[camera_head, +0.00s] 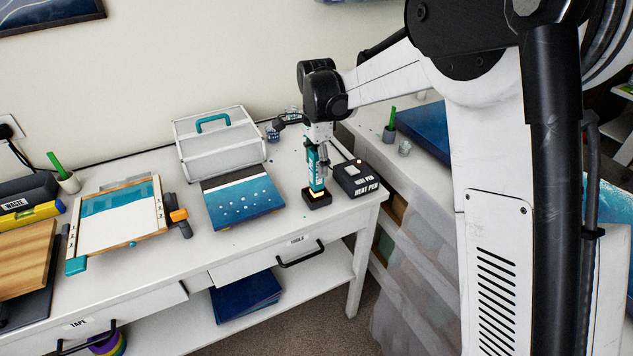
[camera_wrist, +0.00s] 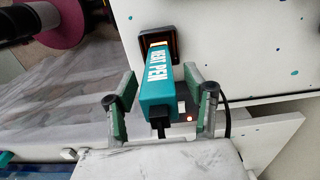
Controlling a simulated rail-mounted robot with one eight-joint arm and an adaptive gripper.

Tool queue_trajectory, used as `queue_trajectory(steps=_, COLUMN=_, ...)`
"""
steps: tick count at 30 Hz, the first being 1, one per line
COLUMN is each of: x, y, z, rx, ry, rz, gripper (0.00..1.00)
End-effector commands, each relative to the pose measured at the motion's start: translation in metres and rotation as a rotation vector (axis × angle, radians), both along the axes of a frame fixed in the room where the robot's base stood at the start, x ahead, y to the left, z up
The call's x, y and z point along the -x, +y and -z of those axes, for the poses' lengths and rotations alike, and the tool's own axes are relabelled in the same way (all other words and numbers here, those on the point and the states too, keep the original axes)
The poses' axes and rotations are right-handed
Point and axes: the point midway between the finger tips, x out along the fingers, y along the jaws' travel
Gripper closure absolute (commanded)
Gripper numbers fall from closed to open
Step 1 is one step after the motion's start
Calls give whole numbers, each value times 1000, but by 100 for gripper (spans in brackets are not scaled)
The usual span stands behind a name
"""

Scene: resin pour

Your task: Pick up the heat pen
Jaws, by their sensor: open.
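The heat pen (camera_head: 315,172) is a teal tool with white lettering. It stands upright in a small black holder (camera_head: 317,199) at the right end of the white table. In the wrist view the pen (camera_wrist: 157,84) points away from the camera, its tip end at the dark holder (camera_wrist: 156,45). My gripper (camera_wrist: 166,92) is open, with one green-padded finger on each side of the pen. Gaps show between the pads and the pen, so it is not clasped. In the head view my gripper (camera_head: 318,143) is above the pen and hides its top.
A black box (camera_head: 356,178) labelled HEAT PEN sits just right of the holder. A blue panel (camera_head: 243,203) lies to the left, below a white toolbox (camera_head: 219,147) with a teal handle. A clamped board (camera_head: 118,217) is farther left. The table's front edge is close.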

Motion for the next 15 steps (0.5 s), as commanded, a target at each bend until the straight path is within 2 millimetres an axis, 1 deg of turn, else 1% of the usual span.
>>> queue_trajectory(steps=4, x=0, y=0, z=0, rx=0, ry=0, rz=0, gripper=52)
queue_trajectory(steps=5, x=0, y=0, z=0, rx=0, ry=0, rz=0, gripper=54)
queue_trajectory(steps=15, x=0, y=0, z=0, rx=0, ry=0, rz=0, gripper=100)
